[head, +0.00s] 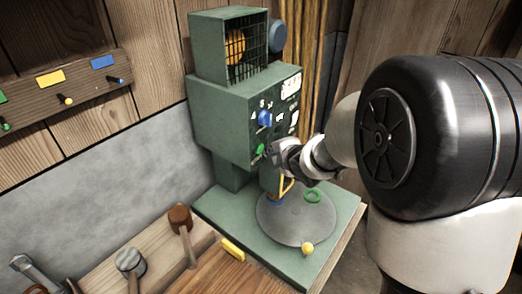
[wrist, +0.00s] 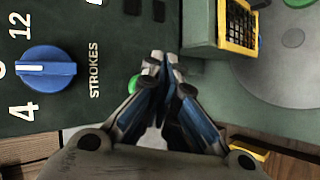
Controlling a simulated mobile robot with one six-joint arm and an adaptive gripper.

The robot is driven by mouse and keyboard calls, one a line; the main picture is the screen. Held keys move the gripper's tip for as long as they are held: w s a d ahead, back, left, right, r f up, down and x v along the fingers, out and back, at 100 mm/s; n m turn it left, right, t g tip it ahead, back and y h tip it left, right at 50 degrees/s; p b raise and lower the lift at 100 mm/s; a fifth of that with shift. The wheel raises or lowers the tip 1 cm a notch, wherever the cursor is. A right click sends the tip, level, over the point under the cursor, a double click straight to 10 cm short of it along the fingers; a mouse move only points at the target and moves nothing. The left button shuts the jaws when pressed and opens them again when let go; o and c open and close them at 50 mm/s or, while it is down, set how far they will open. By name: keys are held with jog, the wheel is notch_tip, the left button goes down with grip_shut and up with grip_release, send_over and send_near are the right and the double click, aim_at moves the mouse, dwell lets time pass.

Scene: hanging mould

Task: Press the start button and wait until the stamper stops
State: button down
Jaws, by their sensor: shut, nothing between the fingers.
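The stamper is a green machine (head: 222,119) with a dark control panel on its right-hand face. The green start button (head: 259,148) sits low on the panel, below a blue knob (head: 264,119). My gripper (head: 272,152) is shut and empty, with its tips right beside the button. In the wrist view the shut fingertips (wrist: 158,62) partly cover the green button (wrist: 133,84). I cannot tell whether they touch it. The blue knob (wrist: 46,68) shows there beside the label STROKES, its white mark between the numbers 4 and 12.
A yellow block (head: 233,250) lies at the base's front edge. Hammers (head: 181,222) stand at the lower left. A peg rack (head: 60,88) hangs on the wall.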

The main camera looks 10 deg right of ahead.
jog(key=shift+w+a+b, duration=0.3)
jog(key=shift+w+a, duration=0.1)
jog(key=shift+a, duration=0.05)
dwell(0.8)
jog(key=shift+d, duration=0.15)
jog(key=shift+s+d, duration=0.5)
jog(key=shift+s, duration=0.1)
